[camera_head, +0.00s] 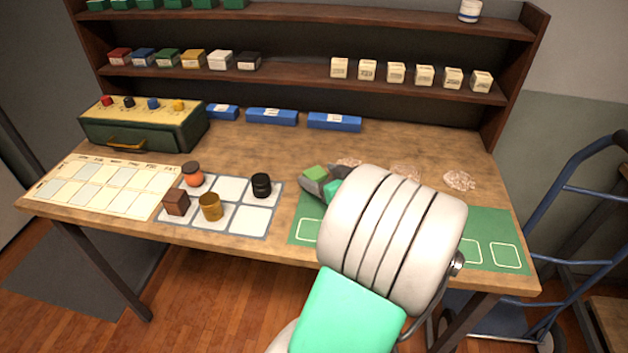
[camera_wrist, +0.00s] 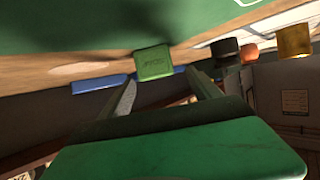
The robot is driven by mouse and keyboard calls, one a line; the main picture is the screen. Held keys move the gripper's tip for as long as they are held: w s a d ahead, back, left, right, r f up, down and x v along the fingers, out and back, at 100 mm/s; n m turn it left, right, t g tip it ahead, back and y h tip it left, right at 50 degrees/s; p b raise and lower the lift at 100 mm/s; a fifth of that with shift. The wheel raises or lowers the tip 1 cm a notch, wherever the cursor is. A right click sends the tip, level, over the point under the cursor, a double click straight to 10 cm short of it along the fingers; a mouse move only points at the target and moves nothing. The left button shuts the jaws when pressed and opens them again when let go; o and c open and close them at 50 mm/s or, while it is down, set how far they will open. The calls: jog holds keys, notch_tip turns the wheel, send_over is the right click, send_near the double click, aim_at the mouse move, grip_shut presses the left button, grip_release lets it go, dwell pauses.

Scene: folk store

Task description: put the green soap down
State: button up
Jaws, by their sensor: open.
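The green soap (camera_head: 315,173) is a small green block at the tips of my gripper (camera_head: 322,181), above the back left of the green mat (camera_head: 304,213). The fingers are spread wider than the soap, with a gap visible on either side. In that tilted view the soap lies against the edge of the mat (camera_wrist: 110,22). My arm hides much of the mat and part of the gripper in the head view.
Left of the mat, a pale grid sheet (camera_head: 231,186) holds a black jar (camera_head: 261,185), a gold tin (camera_head: 210,206), a brown cube (camera_head: 176,201) and an orange jar (camera_head: 193,175). Blue boxes (camera_head: 334,121) stand behind. Pale piles (camera_head: 459,180) lie to the right.

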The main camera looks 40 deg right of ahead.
aim_at(310, 170)
jog(key=x, duration=0.6)
jog(key=shift+w+d+p, duration=0.1)
jog(key=shift+d+p, duration=0.05)
jog(key=shift+p, duration=0.25)
jog(key=shift+c, duration=0.5)
grip_shut()
